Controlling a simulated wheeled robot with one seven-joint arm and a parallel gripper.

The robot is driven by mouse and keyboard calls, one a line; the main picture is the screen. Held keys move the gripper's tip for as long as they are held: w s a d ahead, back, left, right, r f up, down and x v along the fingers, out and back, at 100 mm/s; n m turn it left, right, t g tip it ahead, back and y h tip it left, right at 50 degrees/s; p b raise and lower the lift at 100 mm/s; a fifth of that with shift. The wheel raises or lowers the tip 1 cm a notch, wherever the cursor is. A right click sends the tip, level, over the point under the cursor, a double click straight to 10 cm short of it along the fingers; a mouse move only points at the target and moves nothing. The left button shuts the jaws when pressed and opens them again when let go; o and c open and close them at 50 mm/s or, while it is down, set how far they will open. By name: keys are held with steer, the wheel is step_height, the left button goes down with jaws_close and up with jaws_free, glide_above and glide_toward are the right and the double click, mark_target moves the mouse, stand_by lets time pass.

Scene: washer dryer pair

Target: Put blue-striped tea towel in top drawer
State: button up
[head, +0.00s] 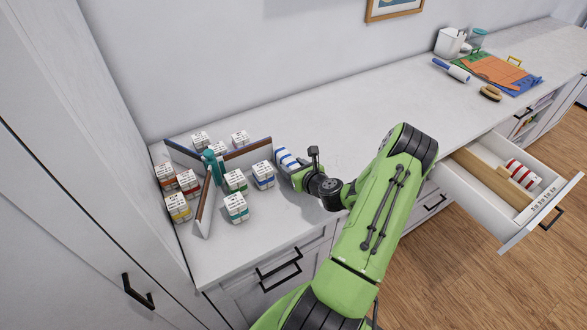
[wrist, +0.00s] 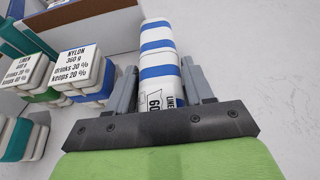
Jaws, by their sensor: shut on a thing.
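The blue-striped tea towel (head: 286,160) is a white roll with blue bands, on or just above the white counter beside the divider boards. My gripper (head: 290,172) is shut on it. In the wrist view the towel (wrist: 158,62) lies between the two fingers of my gripper (wrist: 158,90), with part of a printed label showing near the palm. The top drawer (head: 505,190) stands pulled out at the right of the head view. A wooden divider splits it, and a red-striped roll (head: 523,174) lies in its right-hand part.
Several labelled, banded bundles (head: 236,207) stand around the crossed divider boards (head: 247,154) and a teal object (head: 210,163) at left. Coloured mats (head: 490,70), a brush (head: 490,93) and a white container (head: 449,42) are at the far right. The middle counter (head: 330,125) is clear.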

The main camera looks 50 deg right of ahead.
steer(key=shift+r, duration=0.1)
steer(key=o, duration=1.1)
steer(key=shift+c, duration=0.2)
